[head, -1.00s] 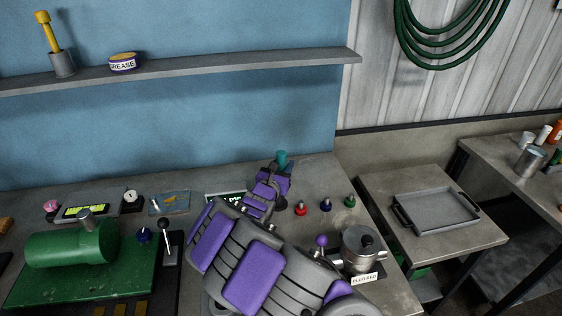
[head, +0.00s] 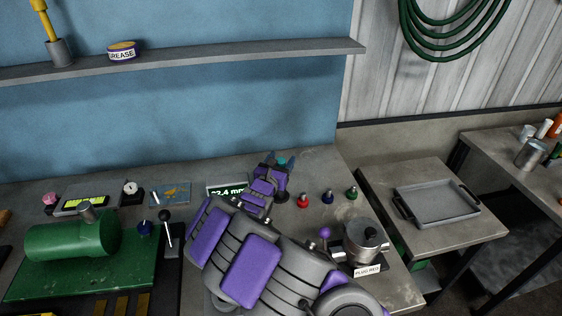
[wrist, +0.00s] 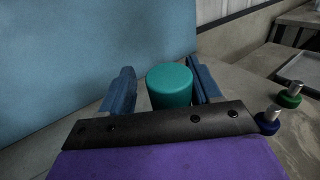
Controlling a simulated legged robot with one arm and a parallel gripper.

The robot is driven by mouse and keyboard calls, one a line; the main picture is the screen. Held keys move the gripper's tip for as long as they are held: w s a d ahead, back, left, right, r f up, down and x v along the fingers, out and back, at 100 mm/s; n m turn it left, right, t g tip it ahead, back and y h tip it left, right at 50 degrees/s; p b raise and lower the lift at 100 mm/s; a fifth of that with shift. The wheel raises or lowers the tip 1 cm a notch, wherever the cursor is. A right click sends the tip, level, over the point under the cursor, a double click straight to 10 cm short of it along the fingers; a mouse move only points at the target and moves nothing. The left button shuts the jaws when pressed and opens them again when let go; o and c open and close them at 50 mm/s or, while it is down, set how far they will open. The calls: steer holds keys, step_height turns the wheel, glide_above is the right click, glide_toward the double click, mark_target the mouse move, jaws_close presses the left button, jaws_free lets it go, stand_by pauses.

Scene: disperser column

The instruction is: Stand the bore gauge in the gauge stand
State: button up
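A teal cylinder (head: 281,161), which I take to be the bore gauge's top, shows just beyond my gripper (head: 279,160) on the back of the bench. In the wrist view the same teal cylinder (wrist: 169,86) stands upright between the two blue fingers of my gripper (wrist: 166,84). The fingers are spread, with a clear gap on the left and a narrow one on the right. My gripper hides the lower part of the cylinder. A dark round base (head: 282,197) shows partly below my gripper; I cannot tell whether it is the gauge stand.
Red (head: 303,201), blue (head: 328,197) and green (head: 352,192) knobbed plugs stand to the right. A metal pot (head: 362,243) is nearer the front. A readout (head: 227,191) stands left of my gripper. A grey tray (head: 437,204) lies on the side table.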

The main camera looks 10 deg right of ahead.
steer(key=shift+o, duration=0.2)
steer(key=shift+s, duration=0.1)
steer(key=p+v, duration=0.3)
steer(key=v, duration=1.4)
steer(key=shift+a+p, duration=0.15)
steer(key=shift+p, duration=0.2)
steer(key=s+d+r+m+g+h, duration=0.3)
steer(key=d+r+m+g, duration=0.15)
steer(key=d+m, duration=0.2)
steer(key=s+d+r+m+g+h, duration=0.3)
steer(key=s+d+r+m, duration=0.15)
steer(key=d, duration=0.35)
steer(key=s+d+r+m+g+y, duration=0.2)
steer(key=s+d+m+g, duration=0.5)
steer(key=s+d+m, duration=0.4)
steer(key=s+a+f+m+g+y, duration=0.1)
steer(key=s+a+m+g+y, duration=0.15)
steer(key=s, duration=0.35)
steer(key=s+a+f+m+g+y, duration=0.1)
steer(key=s+a+m+y, duration=0.15)
steer(key=s, duration=0.45)
steer(key=s+a+m+t+y, duration=0.1)
steer(key=s+a+m+y, duration=0.1)
steer(key=s+a+y, duration=0.6)
steer(key=a, duration=0.4)
steer(key=shift+m+y, duration=0.3)
